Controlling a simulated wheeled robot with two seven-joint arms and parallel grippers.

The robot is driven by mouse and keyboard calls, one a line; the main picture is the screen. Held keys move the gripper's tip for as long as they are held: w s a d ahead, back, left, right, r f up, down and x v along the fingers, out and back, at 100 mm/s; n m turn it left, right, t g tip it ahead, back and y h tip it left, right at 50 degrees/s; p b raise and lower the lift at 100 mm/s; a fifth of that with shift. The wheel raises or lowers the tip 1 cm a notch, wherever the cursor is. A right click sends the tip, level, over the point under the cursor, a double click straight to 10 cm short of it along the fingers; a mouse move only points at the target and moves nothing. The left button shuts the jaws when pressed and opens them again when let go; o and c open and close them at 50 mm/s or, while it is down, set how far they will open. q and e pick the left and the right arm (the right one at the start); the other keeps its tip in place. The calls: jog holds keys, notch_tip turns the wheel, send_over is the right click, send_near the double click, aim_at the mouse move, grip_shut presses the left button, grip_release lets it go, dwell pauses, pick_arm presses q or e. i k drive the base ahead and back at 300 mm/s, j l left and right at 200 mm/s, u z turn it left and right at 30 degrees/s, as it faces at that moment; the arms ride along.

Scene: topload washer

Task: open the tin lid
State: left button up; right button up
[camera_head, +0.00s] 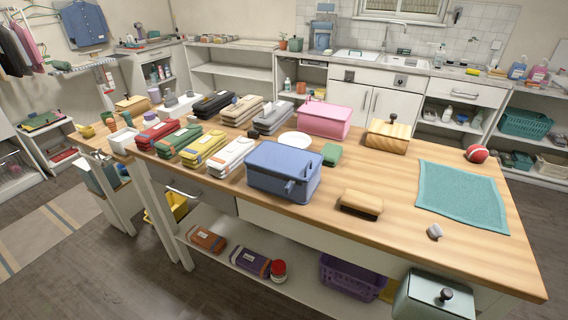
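Neither of my grippers is in view. No single object is clearly marked as the tin; several lidded boxes show. A blue box (284,172) with a lid and a small protruding handle or latch on its front stands near the middle of the wooden table, and looks closed. A pink lidded box (323,119) stands behind it, also closed. A wooden box with a knob on top (387,138) sits further right at the back edge. A pale grey-green box with a black knob on its lid (434,298) is cut off at the bottom edge, below the table's front.
The wooden table (400,205) carries folded cloth stacks (203,150), a white plate (295,139), a wooden brush or block (362,203), a teal cloth (461,195) and a red ball (476,154). A lower shelf holds a purple basket (350,275). Floor is free at left.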

aim_at(456, 298)
jog(key=l+z, duration=0.15)
jog(key=z, duration=1.4)
jog(key=k+j+z, duration=0.1)
jog(key=i, duration=0.05)
